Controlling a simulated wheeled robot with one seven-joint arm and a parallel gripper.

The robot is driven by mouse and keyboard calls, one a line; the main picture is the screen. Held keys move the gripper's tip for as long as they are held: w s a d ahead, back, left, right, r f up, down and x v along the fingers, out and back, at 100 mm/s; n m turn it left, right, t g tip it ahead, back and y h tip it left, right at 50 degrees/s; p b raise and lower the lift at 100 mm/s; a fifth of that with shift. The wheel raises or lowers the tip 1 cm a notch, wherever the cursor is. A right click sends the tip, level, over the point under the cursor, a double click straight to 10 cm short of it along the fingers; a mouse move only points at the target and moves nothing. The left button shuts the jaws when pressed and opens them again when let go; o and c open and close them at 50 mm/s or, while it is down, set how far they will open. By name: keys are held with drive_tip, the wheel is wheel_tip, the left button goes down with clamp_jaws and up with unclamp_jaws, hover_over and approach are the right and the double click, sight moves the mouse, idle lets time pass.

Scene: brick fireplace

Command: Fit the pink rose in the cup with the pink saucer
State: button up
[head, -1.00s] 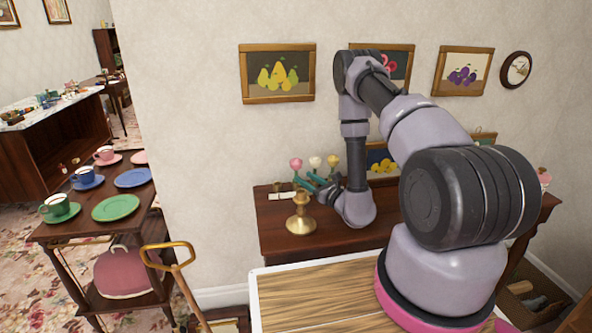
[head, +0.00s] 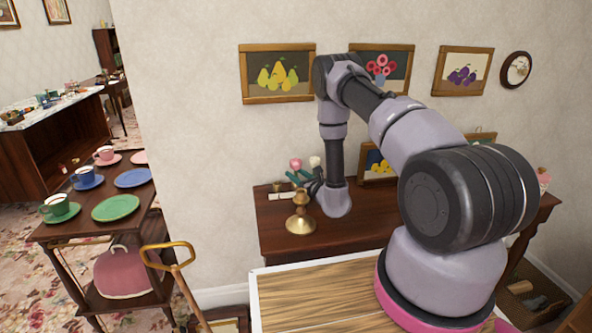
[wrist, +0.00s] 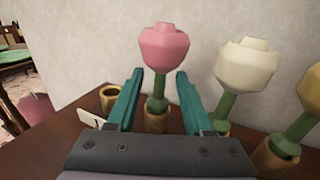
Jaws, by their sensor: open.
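The pink rose (wrist: 164,47) stands upright in a small brass holder (wrist: 156,118) in the wrist view; it also shows in the head view (head: 295,163). My gripper (wrist: 160,80) is open, with one teal finger on each side of the green stem just below the bloom.
A white rose (wrist: 245,65) stands right of the pink one, with a third, partly cut-off flower beyond. An empty brass holder (wrist: 109,97) is at left. A brass candlestick (head: 300,215) stands in front. Blue and green cups and plates share the small table (head: 60,232).

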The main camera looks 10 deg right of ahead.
drive_tip(key=shift+w, duration=0.2)
clamp_jaws()
